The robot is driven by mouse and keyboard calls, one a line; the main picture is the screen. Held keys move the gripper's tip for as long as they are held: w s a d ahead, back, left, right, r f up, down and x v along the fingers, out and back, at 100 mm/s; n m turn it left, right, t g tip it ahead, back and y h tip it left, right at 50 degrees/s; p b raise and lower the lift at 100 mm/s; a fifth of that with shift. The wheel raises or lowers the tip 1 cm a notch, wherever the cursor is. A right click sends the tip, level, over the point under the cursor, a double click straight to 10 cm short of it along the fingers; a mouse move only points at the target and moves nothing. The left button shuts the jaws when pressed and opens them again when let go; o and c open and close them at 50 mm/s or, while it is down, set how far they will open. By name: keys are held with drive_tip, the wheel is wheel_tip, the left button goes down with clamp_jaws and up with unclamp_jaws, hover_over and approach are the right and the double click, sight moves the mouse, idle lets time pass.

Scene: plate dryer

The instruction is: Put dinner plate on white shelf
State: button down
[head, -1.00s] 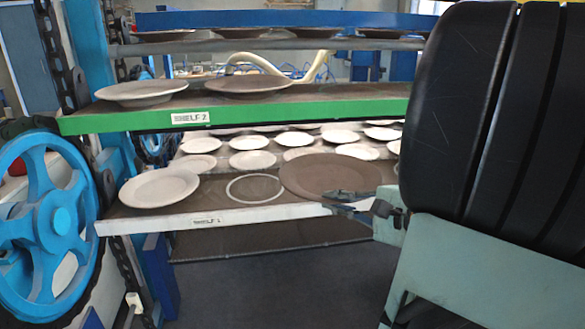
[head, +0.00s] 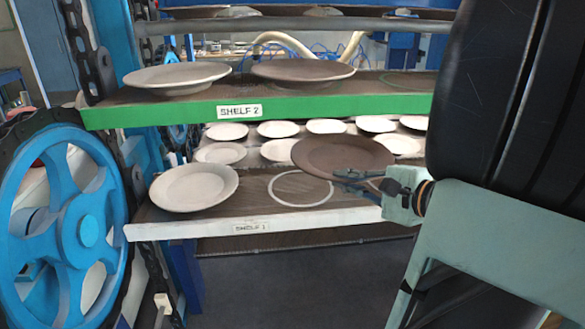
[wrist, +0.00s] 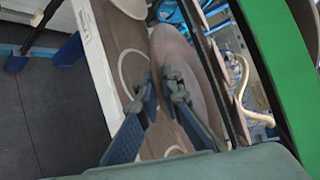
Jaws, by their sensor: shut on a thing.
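A brown dinner plate (head: 343,156) is held by its near edge in my gripper (head: 358,180), which is shut on it. The plate is over the right part of the white-edged shelf (head: 285,227), labelled Shelf 1, behind and to the right of a bare white ring (head: 301,189). It looks raised a little above the shelf. In the wrist view the plate (wrist: 190,75) lies beyond the fingertips (wrist: 160,90), and the ring shows beside it. A pale plate (head: 194,187) sits at the left of the same shelf.
A green-edged shelf (head: 280,111), labelled Shelf 2, runs above with a pale plate (head: 176,77) and a brown plate (head: 303,71). Several white plates lie behind. A blue wheel (head: 68,226) stands left.

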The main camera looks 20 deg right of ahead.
drive_tip(key=x, duration=0.5)
drive_tip(key=f+b+x, duration=0.1)
drive_tip(key=x, duration=0.2)
drive_tip(key=b, duration=0.2)
hover_over(305, 210)
drive_tip(key=f, duration=0.5)
drive_tip(key=shift+s+d, duration=0.2)
drive_tip(key=shift+w+a+f, duration=0.1)
drive_tip(key=shift+w+f, duration=0.15)
drive_tip(key=shift+f, duration=0.15)
wheel_tip(305, 210, down, 3)
drive_tip(key=shift+w+r+b, duration=0.15)
drive_tip(key=shift+r+b, duration=0.05)
drive_tip(key=shift+b, duration=0.8)
drive_tip(key=shift+f, duration=0.3)
drive_tip(key=shift+f, duration=0.1)
drive_tip(key=c, duration=2.5)
unclamp_jaws()
drive_tip(key=shift+f, duration=0.15)
drive_tip(key=shift+o, duration=0.6)
